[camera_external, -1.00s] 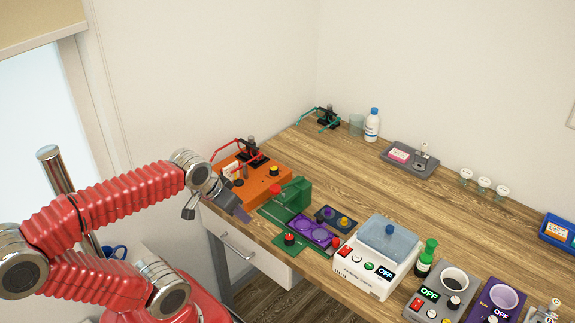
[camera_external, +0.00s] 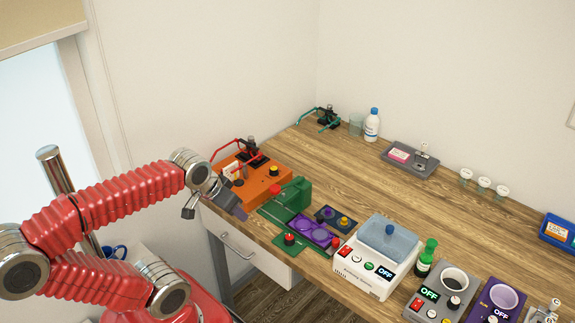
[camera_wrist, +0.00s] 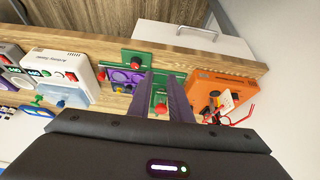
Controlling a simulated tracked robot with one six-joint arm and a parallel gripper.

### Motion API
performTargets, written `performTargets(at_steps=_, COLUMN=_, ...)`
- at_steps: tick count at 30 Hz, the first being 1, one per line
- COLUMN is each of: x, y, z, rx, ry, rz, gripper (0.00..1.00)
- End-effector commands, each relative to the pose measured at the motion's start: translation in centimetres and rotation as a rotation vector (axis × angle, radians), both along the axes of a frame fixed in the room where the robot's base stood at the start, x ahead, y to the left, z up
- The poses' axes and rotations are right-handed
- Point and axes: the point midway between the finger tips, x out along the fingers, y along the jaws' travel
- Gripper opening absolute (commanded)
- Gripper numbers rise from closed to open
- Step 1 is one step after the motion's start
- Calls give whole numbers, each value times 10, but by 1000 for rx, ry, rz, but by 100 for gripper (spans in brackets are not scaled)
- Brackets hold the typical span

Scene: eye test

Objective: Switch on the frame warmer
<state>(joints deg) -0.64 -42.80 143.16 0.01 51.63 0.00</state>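No label that I can read names the frame warmer. Two units with round wells stand at the lower right of the external view: a grey one (camera_external: 428,298) with a dark well, red switch and knob, and a purple one (camera_external: 483,299) with a pale well. Both displays read OFF. My gripper (camera_external: 238,210) is far to their left, by the front edge of the orange unit (camera_external: 262,184). In the wrist view, my gripper (camera_wrist: 160,76) has its two fingers apart with nothing held; a green holder with a red knob (camera_wrist: 161,108) shows beyond the gap.
A white box (camera_external: 352,272) with a blue lid, also reading OFF, stands left of the grey unit. A green bottle (camera_external: 425,258) is between them. Purple trays (camera_external: 312,232) and a green block (camera_external: 292,195) lie nearer my gripper.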

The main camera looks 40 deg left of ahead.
Motion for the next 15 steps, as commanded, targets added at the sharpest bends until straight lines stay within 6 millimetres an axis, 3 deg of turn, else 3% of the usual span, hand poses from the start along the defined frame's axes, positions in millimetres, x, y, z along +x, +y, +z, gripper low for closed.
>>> performTargets(at_steps=7, x=6, y=13, z=-20, rx=-3, ry=77, rz=44, gripper=0)
performTargets(at_steps=15, x=33, y=32, z=-24, rx=-8, ry=137, rz=101, gripper=0)
